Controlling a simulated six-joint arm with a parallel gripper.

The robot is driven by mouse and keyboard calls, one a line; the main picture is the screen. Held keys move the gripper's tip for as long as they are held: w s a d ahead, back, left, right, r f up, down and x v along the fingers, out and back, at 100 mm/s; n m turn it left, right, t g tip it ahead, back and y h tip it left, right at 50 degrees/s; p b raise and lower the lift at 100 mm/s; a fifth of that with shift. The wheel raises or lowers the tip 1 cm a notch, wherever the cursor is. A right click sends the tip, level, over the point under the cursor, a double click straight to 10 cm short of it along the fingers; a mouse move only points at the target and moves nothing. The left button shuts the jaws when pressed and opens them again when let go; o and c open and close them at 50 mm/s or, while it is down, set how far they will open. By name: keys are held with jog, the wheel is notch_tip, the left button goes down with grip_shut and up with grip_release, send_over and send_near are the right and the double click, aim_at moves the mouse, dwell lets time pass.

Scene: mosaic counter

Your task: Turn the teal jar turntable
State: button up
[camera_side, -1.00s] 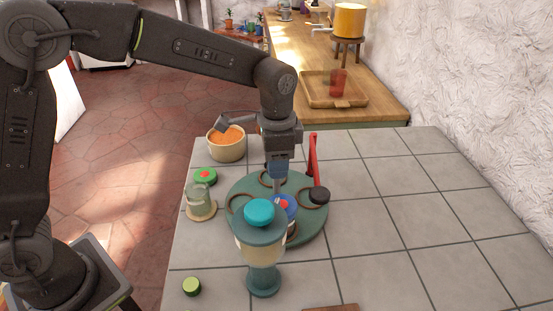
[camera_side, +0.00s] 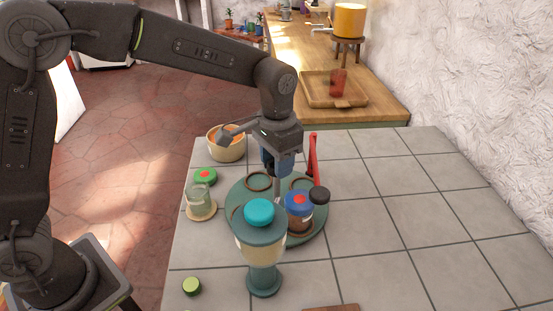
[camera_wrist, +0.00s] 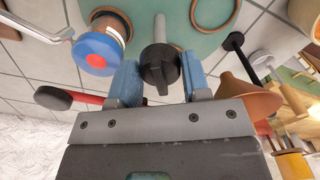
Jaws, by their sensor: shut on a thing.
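The teal turntable (camera_side: 240,190) lies on the tiled counter, with brown rings on its top. A jar with a blue lid and red dot (camera_side: 298,203) stands on its right front part; it also shows in the wrist view (camera_wrist: 97,53). A black knob (camera_wrist: 160,70) on a grey post rises from the turntable. My gripper (camera_side: 277,172) is above the turntable, pointing down. In the wrist view my gripper's blue fingers (camera_wrist: 160,82) are on both sides of the knob, shut on it. In the side view the knob is mostly hidden.
A teal-lidded vessel (camera_side: 262,250) stands in front, hiding part of the turntable. A red bar (camera_side: 314,155) with a black disc (camera_side: 319,195) stands close at the right. An orange-filled bowl (camera_side: 227,148) and a glass jar (camera_side: 201,197) are left. The counter's right side is clear.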

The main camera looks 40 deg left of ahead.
jog(key=shift+r+n, duration=0.1)
jog(key=shift+n, duration=6.1)
jog(key=o, duration=1)
notch_tip(320, 180, up, 14)
